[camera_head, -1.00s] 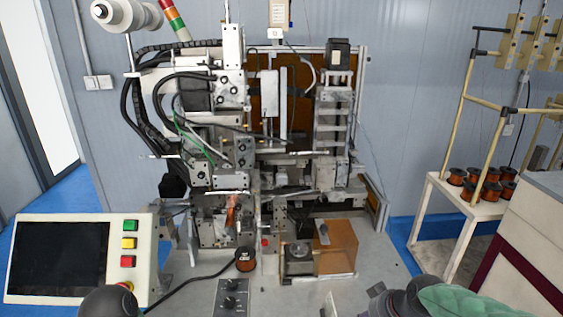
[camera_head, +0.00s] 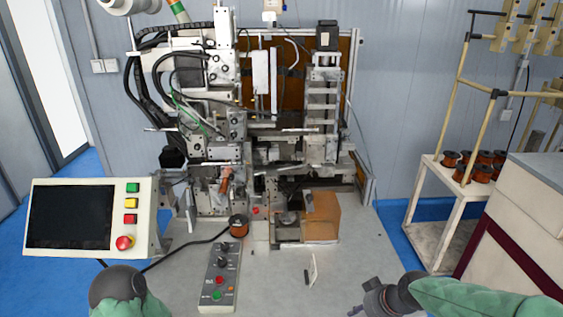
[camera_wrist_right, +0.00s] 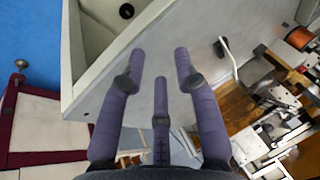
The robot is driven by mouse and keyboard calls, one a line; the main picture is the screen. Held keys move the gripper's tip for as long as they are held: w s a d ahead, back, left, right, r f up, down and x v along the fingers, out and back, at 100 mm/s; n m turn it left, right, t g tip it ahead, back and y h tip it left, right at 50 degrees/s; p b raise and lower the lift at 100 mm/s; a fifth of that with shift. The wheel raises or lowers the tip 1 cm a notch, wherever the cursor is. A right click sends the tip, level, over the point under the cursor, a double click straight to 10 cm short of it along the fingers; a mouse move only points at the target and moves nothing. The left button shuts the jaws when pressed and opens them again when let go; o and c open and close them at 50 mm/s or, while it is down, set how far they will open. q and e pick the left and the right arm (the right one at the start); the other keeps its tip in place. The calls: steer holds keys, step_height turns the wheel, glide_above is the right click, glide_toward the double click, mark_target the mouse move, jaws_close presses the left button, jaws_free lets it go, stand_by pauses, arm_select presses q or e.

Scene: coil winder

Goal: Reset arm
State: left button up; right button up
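The coil winder (camera_head: 222,150) stands at the back of the grey worktop. In the head view, my right gripper (camera_head: 362,300) is at the lower right, above the front of the worktop and apart from the machine. In the right wrist view, the purple fingers of my right gripper (camera_wrist_right: 160,62) are spread, with nothing between them. The dark end of a link of my left arm (camera_head: 117,284) shows at the lower left, below the screen panel. My left gripper itself does not show.
A screen panel (camera_head: 68,217) with coloured buttons is at the left. A switch box (camera_head: 220,279) and a copper spool (camera_head: 239,226) sit on the worktop. An orange block (camera_head: 322,217) is right of centre. A spool rack (camera_head: 437,200) and grey cabinet (camera_head: 530,215) stand at the right.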

steer(key=s+a+f+m+g+b, duration=0.1)
steer(key=s+a+f, duration=0.2)
steer(key=f, duration=0.7)
steer(key=s+a+f+g+b, duration=0.1)
steer(key=s+a+f, duration=0.15)
steer(key=f, duration=0.75)
steer(key=s+a+f, duration=0.2)
steer(key=s+f, duration=0.3)
steer(key=f, duration=0.1)
steer(key=s+a+f+m+g+b, duration=0.1)
steer(key=s+a+f, duration=0.2)
steer(key=s+f, duration=0.2)
step_height(320, 180, down, 2)
steer(key=shift+s+a+g+y+b, duration=0.25)
steer(key=shift+s+g+y+b, duration=0.05)
steer(key=shift+s+y, duration=0.1)
